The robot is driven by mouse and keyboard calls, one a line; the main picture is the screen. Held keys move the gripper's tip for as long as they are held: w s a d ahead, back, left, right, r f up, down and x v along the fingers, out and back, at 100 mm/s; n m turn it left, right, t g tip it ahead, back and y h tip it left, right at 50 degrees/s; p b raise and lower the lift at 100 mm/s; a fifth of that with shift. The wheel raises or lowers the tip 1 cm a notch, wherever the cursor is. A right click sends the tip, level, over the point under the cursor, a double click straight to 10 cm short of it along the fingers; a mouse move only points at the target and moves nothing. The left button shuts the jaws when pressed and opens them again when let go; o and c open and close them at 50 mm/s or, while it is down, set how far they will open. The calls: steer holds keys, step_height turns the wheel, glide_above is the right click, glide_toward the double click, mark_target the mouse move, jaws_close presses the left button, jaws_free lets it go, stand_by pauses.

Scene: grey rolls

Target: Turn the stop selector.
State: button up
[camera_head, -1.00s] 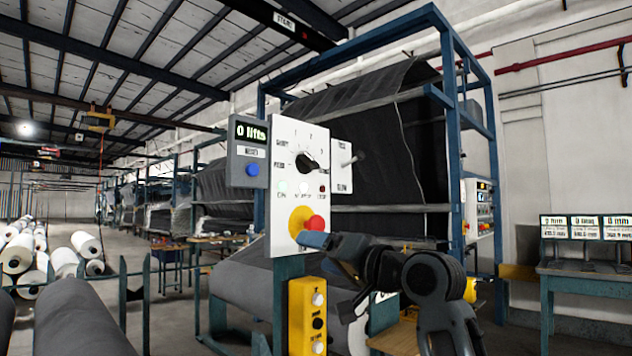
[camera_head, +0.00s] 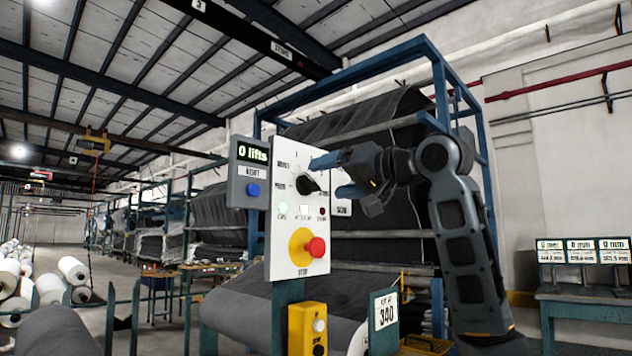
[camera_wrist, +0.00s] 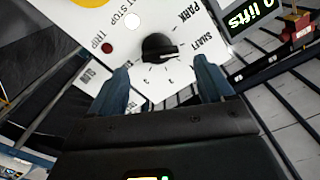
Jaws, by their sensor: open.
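The stop selector is a black rotary knob (camera_head: 306,184) on a tilted white control panel (camera_head: 280,240). In the wrist view the knob (camera_wrist: 158,47) has a bar grip, one end towards the SHAFT lettering; numbers and PARK are also printed around it. My gripper (camera_head: 334,174) is open and empty, just right of the knob in the head view, with its fingers towards the panel. In the wrist view the blue fingers (camera_wrist: 160,78) stand either side of the knob's line, apart from it. Contact does not show.
A red mushroom button (camera_head: 316,247) on a yellow disc sits below the knob. A grey box (camera_head: 248,172) reading "0 lifts" with a blue button adjoins the panel's left. A yellow button box (camera_head: 307,325) is underneath. A large grey roll and blue frame stand behind.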

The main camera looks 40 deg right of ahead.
mark_target(314, 181)
steer(key=shift+w+a, duration=0.1)
steer(key=shift+w, duration=2.3)
steer(key=c, duration=1)
